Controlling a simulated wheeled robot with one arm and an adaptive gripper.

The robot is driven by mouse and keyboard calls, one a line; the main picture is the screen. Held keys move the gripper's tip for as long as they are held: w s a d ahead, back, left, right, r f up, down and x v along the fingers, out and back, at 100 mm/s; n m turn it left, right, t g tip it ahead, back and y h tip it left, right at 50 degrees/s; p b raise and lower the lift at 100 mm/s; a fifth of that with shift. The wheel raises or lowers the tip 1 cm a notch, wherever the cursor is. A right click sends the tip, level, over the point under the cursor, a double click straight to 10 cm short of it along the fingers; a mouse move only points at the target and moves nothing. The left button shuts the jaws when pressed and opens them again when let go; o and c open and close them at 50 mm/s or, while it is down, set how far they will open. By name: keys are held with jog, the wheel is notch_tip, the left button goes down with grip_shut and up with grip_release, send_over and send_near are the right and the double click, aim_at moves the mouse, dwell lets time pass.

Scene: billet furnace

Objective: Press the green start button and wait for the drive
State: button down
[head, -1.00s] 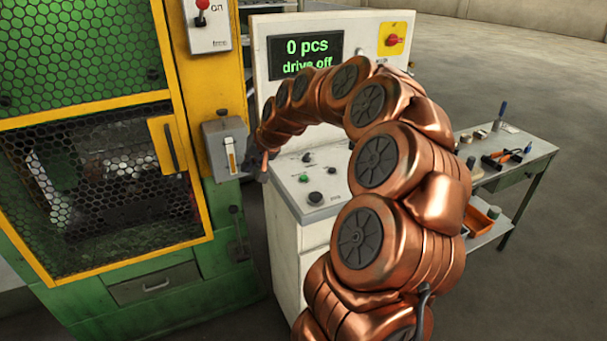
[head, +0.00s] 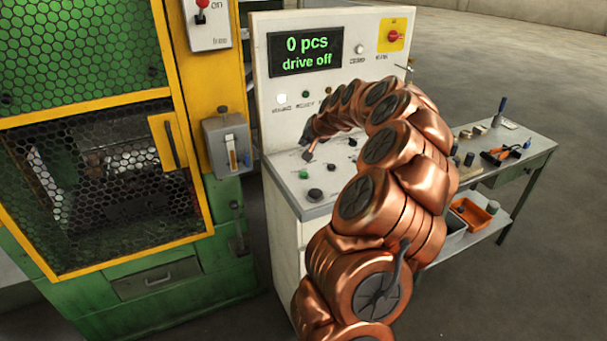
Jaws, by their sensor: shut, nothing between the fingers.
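My gripper (head: 308,155) is shut and empty. It shows small and dark in the head view, just above and behind the green button in the picture, and seems apart from it. How high it is over the panel I cannot tell. The display (head: 306,51) on the console's upright panel reads "0 pcs" and "drive off".
A green machine with a yellow-framed mesh door (head: 100,190) stands at the left. A red switch (head: 393,36) on yellow and several small lamps are on the upright panel. A side table (head: 520,160) with tools stands at the right. Open floor lies beyond.

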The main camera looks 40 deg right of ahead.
jog(key=shift+f, duration=0.15)
jog(key=b, duration=0.2)
send_over(305, 174)
notch_tip(305, 174, down, 7)
jog(key=shift+s+f, duration=0.1)
jog(key=shift+f, duration=0.65)
jog(key=shift+f+b, duration=0.1)
jog(key=shift+b, duration=0.3)
dwell(0.6)
jog(key=shift+f+b, duration=0.35)
jog(key=shift+b, duration=0.1)
jog(key=shift+f+b, duration=0.35)
jog(key=shift+f, duration=0.05)
dwell(0.7)
jog(key=shift+r, duration=0.85)
